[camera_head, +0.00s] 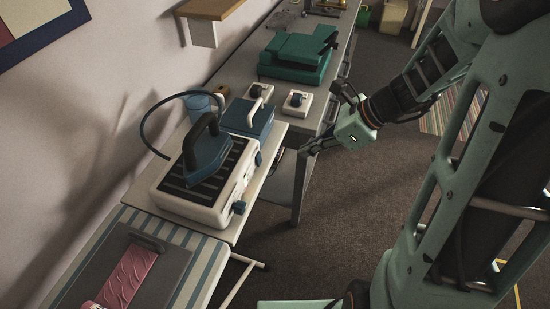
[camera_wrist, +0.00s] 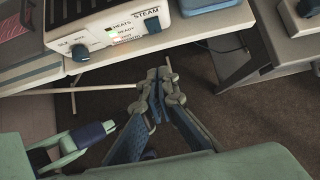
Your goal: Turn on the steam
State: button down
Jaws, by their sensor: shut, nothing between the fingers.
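A white steam station (camera_head: 215,209) stands on the table with a dark-blue iron (camera_head: 208,155) resting on its ribbed top. Its front carries two blue knobs, a nearer one (camera_head: 238,207) and a farther one (camera_head: 258,158). In the wrist view the front panel (camera_wrist: 115,32) reads STEAM, with lines including READY and a small green light. One knob (camera_wrist: 80,52) is left of the text and one (camera_wrist: 194,5) is right, under STEAM. My gripper (camera_wrist: 160,76) is shut and empty, below and apart from the panel. In the head view my gripper (camera_head: 306,151) is right of the station, near the table edge.
A striped ironing board (camera_head: 192,250) with pink cloth (camera_head: 130,276) is at the near left. A blue box with a white handle (camera_head: 248,119), small white knobbed boxes (camera_head: 297,102) and a green machine (camera_head: 297,57) stand behind. Open floor (camera_head: 340,210) lies right of the table.

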aim_at(259, 159)
jog(key=shift+w+a+r+b+x, duration=0.1)
jog(key=shift+a+r+b+x, duration=0.2)
jog(key=shift+x, duration=1.85)
jog(key=shift+w+a+r+b+x, duration=0.15)
jog(key=shift+a+r+x, duration=0.15)
jog(key=shift+x, duration=1.85)
jog(key=shift+w+a+r+b+x, duration=0.1)
jog(key=shift+a+r+x, duration=0.25)
jog(key=shift+x, duration=1.75)
jog(key=shift+f, duration=0.15)
jog(key=shift+a, duration=0.1)
jog(key=shift+a+f, duration=0.2)
jog(key=shift+w+r, duration=0.1)
jog(key=shift+r, duration=0.1)
